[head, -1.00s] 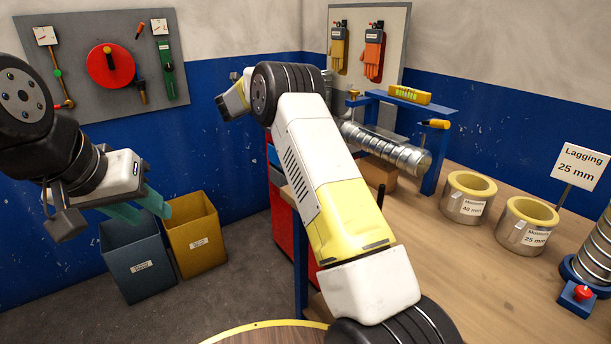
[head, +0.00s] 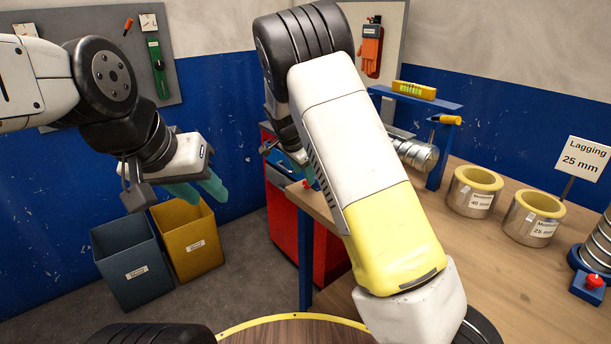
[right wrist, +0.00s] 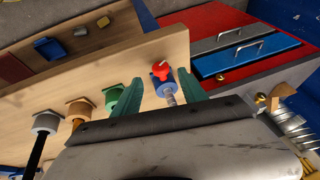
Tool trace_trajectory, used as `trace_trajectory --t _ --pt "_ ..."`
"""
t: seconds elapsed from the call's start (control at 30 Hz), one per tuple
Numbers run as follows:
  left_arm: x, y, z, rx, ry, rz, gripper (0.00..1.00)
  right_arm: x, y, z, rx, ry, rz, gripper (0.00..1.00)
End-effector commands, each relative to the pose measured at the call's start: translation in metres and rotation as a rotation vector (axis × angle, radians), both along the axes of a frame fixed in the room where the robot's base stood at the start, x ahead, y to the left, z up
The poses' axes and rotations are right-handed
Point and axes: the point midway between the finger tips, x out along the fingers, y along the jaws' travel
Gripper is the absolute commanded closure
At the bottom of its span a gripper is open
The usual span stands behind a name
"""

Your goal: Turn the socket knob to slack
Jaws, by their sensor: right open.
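A red knob (right wrist: 160,70) on a blue block shows between my right fingertips in the right wrist view, with a ribbed metal piece beside it. My right gripper (right wrist: 159,78) is open, its green fingers apart on either side of the knob in the picture; I cannot tell whether they touch it. In the head view the right gripper is mostly hidden behind my own arm. Another red knob (head: 594,281) sits on a blue base by a ribbed duct at the far right. My left gripper (head: 205,197) is open and empty, in the air before the bins.
In the right wrist view several holders with handles (right wrist: 78,108) stand left of the knob, and a red cabinet (right wrist: 230,50) lies beyond. The head view shows a blue stand (head: 440,150), insulated rings (head: 475,190) and two bins (head: 130,262).

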Motion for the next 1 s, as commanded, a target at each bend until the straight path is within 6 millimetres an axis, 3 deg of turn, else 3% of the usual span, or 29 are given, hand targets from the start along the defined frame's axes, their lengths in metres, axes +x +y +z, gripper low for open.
trace_trajectory --t 0.1,0.3,0.63,0.9,1.0 --pt "0.0 0.0 0.0 0.0 0.0 0.0 0.64 0.007 -0.005 -0.019 -0.001 0.001 -0.002 0.5" --pt "0.0 0.0 0.0 0.0 0.0 0.0 0.64 0.015 -0.009 -0.038 0.002 -0.001 0.0 0.5" --pt "0.0 0.0 0.0 0.0 0.0 0.0 0.64 0.017 -0.009 -0.043 0.004 -0.002 0.0 0.5" --pt "0.0 0.0 0.0 0.0 0.0 0.0 0.64 0.017 -0.009 -0.042 0.004 -0.002 0.0 1.0" --pt "0.0 0.0 0.0 0.0 0.0 0.0 0.64 0.017 -0.009 -0.042 0.004 -0.002 0.0 1.0"
